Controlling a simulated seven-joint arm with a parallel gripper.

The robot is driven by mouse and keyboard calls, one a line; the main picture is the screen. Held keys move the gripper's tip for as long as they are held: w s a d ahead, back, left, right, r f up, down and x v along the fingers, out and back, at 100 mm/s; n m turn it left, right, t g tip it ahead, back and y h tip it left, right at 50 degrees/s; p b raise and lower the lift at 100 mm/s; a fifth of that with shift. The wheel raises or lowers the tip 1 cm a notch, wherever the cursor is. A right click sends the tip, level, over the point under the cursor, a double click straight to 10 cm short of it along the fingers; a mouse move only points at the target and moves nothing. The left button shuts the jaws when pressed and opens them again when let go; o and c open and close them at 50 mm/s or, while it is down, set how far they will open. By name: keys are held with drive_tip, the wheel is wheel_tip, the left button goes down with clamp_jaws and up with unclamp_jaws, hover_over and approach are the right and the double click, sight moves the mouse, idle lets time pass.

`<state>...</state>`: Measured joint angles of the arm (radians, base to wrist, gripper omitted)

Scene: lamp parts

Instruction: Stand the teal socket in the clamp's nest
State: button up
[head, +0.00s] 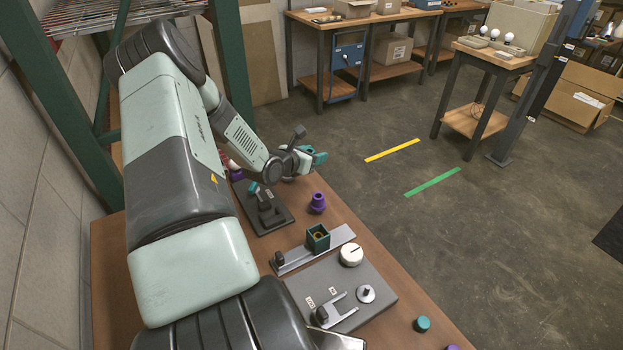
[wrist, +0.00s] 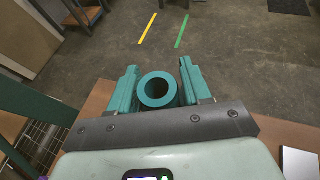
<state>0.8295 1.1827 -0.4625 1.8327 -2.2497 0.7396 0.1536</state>
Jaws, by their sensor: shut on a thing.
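My gripper (wrist: 158,82) is shut on the teal socket (wrist: 157,103), a round piece with a dark open bore facing the wrist camera. The teal fingers are on either side of it. A dark green square box (head: 318,239) with an open top stands on a grey rail (head: 340,238) with a black knob. It may be the clamp's nest; I cannot tell for certain. It is nearer the head camera than my gripper.
A dark plate (head: 278,218) carries a black fixture and a small teal part. A purple piece (head: 317,203) stands beside it.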

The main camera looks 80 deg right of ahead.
wheel_tip(320, 180, down, 3)
drive_tip(key=shift+f, duration=0.55)
clamp_jaws()
drive_tip(key=shift+f, duration=2.05)
drive_tip(key=o, duration=1.1)
unclamp_jaws()
drive_tip(key=shift+w+a+r, duration=0.1)
drive_tip(key=shift+a+r, duration=0.05)
drive_tip(key=v, duration=1.1)
drive_tip(key=shift+w+a+r, duration=0.1)
drive_tip(key=shift+w+a, duration=0.05)
drive_tip(key=shift+a, duration=0.1)
